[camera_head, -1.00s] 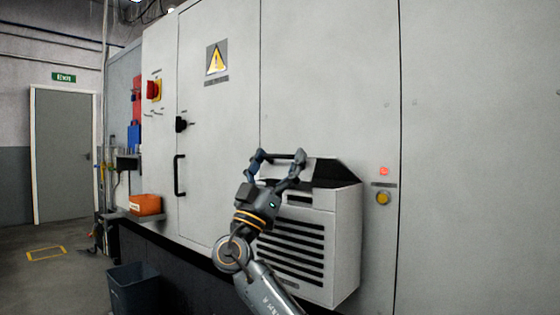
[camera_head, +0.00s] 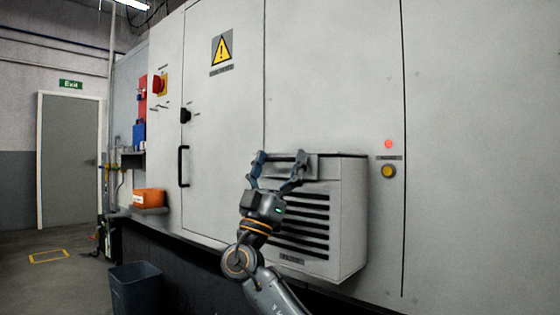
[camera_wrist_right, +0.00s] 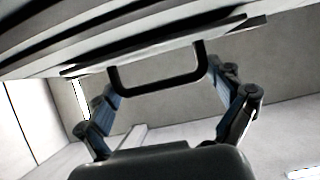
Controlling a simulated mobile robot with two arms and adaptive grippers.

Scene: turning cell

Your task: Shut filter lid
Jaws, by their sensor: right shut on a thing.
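The grey filter box (camera_head: 340,225) with dark front louvres is mounted on the machine's front. Its lid (camera_head: 342,168) lies down, level across the top of the box; no dark opening shows. My right gripper (camera_head: 282,157) is at the lid's front left, its two fingers shut on the dark lid handle (camera_head: 283,159). In the right wrist view the black handle (camera_wrist_right: 160,85) spans between the fingers of the right gripper (camera_wrist_right: 165,75). My left gripper is in neither view.
A warning sign (camera_head: 222,48), a red switch (camera_head: 157,84) and a door handle (camera_head: 183,166) are left of the box. A yellow button (camera_head: 388,171) is at right. An orange bin (camera_head: 149,197) and a dark waste bin (camera_head: 136,287) stand at left.

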